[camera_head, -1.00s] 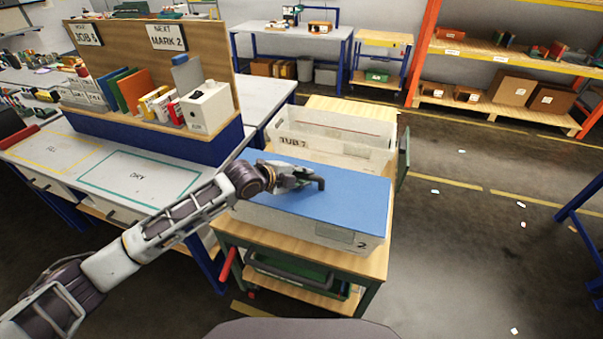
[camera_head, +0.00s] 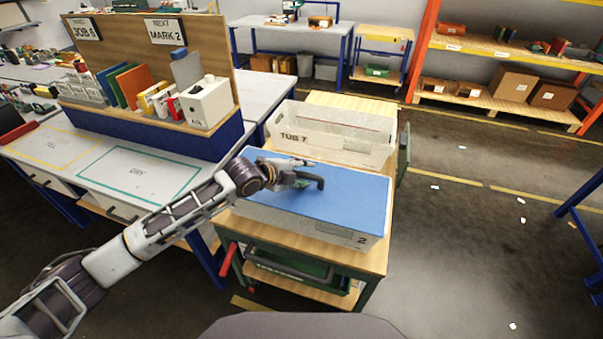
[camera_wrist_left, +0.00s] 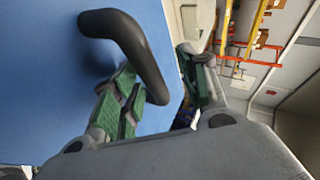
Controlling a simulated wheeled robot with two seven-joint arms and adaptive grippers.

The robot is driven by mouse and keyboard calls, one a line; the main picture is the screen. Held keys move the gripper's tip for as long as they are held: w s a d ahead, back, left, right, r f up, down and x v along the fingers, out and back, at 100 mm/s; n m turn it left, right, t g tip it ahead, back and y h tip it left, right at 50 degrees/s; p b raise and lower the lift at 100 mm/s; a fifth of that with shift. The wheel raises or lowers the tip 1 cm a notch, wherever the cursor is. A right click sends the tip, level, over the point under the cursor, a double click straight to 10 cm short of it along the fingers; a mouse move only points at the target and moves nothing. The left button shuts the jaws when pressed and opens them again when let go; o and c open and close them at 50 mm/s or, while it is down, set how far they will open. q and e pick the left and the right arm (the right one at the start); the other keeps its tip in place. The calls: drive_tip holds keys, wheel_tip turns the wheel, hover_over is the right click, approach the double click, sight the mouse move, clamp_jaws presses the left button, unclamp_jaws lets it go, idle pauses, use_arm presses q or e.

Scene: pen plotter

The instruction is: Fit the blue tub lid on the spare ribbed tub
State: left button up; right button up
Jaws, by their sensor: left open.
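The blue tub lid (camera_head: 340,202) lies flat over the top of the front pale tub (camera_head: 300,226), which is marked 2, on the wooden-topped cart. Its dark curved handle (camera_head: 316,181) stands up from the lid; it also shows in the wrist view (camera_wrist_left: 140,45). My left gripper (camera_head: 298,180) is just above the lid at this handle. In the wrist view its green-padded fingers (camera_wrist_left: 162,92) are apart, with the handle's near end between them; I cannot tell whether they touch it. The lid hides the front tub's inside. My right gripper is out of view.
An open pale tub (camera_head: 330,143) labelled TUB 7 stands behind on the same cart (camera_head: 320,254). The workbench (camera_head: 90,150) with an upright board and several books is at the left.

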use_arm(q)
drive_tip(key=v, duration=1.2)
idle(0.7)
idle(1.0)
